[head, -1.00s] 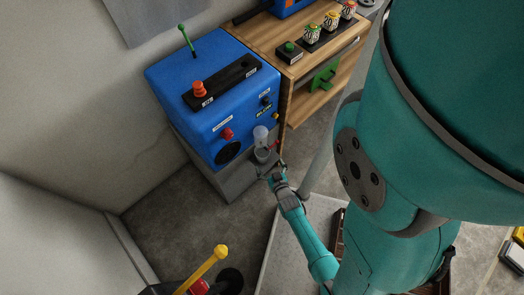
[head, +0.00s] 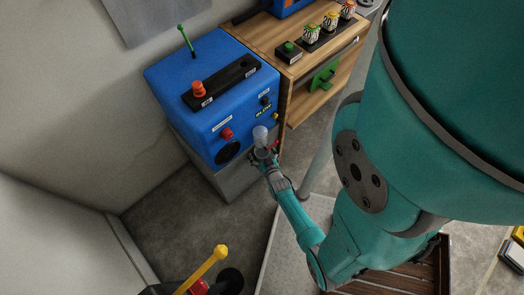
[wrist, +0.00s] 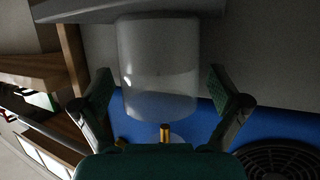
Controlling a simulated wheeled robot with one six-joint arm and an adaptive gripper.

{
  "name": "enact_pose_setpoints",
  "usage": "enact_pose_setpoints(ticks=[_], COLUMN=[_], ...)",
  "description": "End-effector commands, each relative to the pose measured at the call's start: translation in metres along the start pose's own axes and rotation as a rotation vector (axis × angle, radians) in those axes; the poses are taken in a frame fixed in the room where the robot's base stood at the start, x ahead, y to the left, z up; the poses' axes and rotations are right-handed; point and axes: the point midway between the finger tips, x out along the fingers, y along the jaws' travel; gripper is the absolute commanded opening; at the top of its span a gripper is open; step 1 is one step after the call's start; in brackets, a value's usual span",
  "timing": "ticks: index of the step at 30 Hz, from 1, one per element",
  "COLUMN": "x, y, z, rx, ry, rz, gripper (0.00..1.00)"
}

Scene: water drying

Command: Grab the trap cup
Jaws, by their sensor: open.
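The trap cup (head: 261,133), a clear cylinder, is at the lower front of the blue machine (head: 215,118). In the wrist view the translucent cup (wrist: 160,72) appears between the two fingers of my gripper (wrist: 158,82). The fingers are spread, with a gap visible on each side of the cup. In the head view my gripper (head: 263,156) is right at the cup and hides its lower part. I cannot tell how deep the cup sits between the fingers.
A round dark vent (head: 228,152) and a red knob (head: 226,134) are near the cup. A yellow-handled lever (head: 205,268) stands at the front.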

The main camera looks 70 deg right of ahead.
Motion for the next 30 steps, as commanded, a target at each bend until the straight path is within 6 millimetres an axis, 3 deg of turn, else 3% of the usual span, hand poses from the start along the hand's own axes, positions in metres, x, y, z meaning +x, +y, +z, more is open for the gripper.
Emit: enact_pose_setpoints(ticks=[3,11,12,23,30], x=[0.000,0.000,0.000,0.001,0.009], y=[0.000,0.000,0.000,0.000,-0.001], z=[0.000,0.000,0.000,-0.002,-0.014], rx=[0.000,0.000,0.000,0.000,-0.001], ry=[0.000,0.000,0.000,0.000,0.003], rz=[0.000,0.000,0.000,0.000,-0.002], gripper=[0.96,0.31,0.28,0.28,0.28])
